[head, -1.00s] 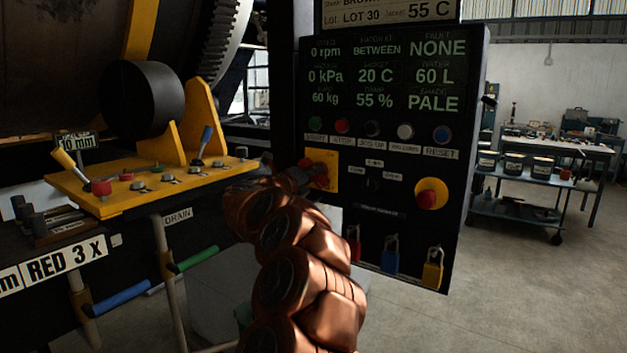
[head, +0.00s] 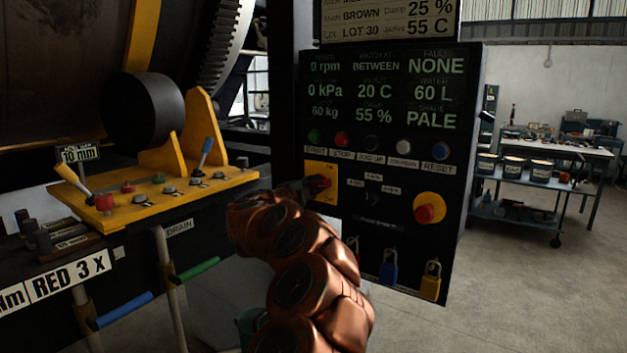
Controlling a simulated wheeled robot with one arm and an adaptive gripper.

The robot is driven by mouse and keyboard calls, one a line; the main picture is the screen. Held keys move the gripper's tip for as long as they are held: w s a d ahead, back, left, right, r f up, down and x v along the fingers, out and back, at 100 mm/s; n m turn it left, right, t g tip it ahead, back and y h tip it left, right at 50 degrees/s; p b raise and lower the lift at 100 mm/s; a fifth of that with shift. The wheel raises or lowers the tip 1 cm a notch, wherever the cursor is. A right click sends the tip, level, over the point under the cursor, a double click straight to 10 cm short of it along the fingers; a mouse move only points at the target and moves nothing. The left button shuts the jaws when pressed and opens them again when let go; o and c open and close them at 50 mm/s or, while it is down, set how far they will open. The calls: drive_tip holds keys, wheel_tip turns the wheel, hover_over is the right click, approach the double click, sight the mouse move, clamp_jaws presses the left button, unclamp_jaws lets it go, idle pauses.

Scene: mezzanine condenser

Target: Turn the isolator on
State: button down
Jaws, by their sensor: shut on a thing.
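The isolator is a red rotary handle (head: 319,183) on a yellow plate (head: 328,194), at the left of the black control panel (head: 460,180) under the row of buttons. My gripper (head: 312,184) is at the handle and shut on it, with the copper-coloured arm coming up from below. The fingers are small and dark here, and part of the handle and plate is hidden behind them. The handle's exact angle is hard to read. The panel display (head: 385,92) reads 0 rpm, 0 kPa, BETWEEN and fault NONE.
A red emergency button on a yellow disc (head: 429,208) sits right of the isolator. Blue (head: 388,267) and yellow (head: 431,281) padlocks hang below. A yellow lever console (head: 150,200) stands at left. Open floor and a cart (head: 520,205) with tubs lie at right.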

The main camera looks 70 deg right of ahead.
drive_tip(key=n+p, duration=0.3)
drive_tip(key=n, duration=0.1)
drive_tip(key=shift+r, duration=0.1)
drive_tip(key=shift+n+p, duration=0.7)
drive_tip(key=shift+n, duration=0.2)
drive_tip(key=c, duration=1)
unclamp_jaws()
drive_tip(key=shift+o, duration=0.2)
drive_tip(key=v, duration=1.2)
